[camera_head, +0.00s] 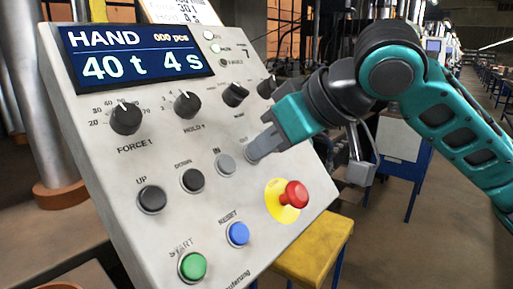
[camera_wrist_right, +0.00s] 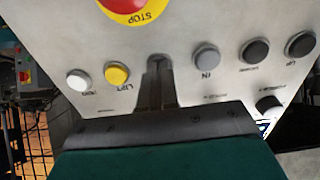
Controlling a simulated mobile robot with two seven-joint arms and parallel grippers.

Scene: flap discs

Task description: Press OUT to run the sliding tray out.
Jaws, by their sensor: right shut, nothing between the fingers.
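The grey control panel (camera_head: 120,160) carries a row of buttons. The dark UP button (camera_head: 151,198), the dark DOWN button (camera_head: 192,180) and the grey IN button (camera_head: 225,163) show clear. My right gripper (camera_head: 257,153) is shut and empty, its tips at the OUT place right of IN. The OUT button is mostly hidden by the fingertips, and I cannot tell whether they touch or press it. In the right wrist view the shut fingers (camera_wrist_right: 158,65) point at the panel between the IN button (camera_wrist_right: 206,57) and the yellow LIFT button (camera_wrist_right: 116,73). My left gripper is not in view.
The display (camera_head: 135,55) reads HAND, 40 t 4 s. A red stop button (camera_head: 293,195) sits below my right gripper. A blue RESET button (camera_head: 238,233) and a green START button (camera_head: 192,266) are lower down. Knobs (camera_head: 188,104) stand out above. The sliding tray is not identifiable.

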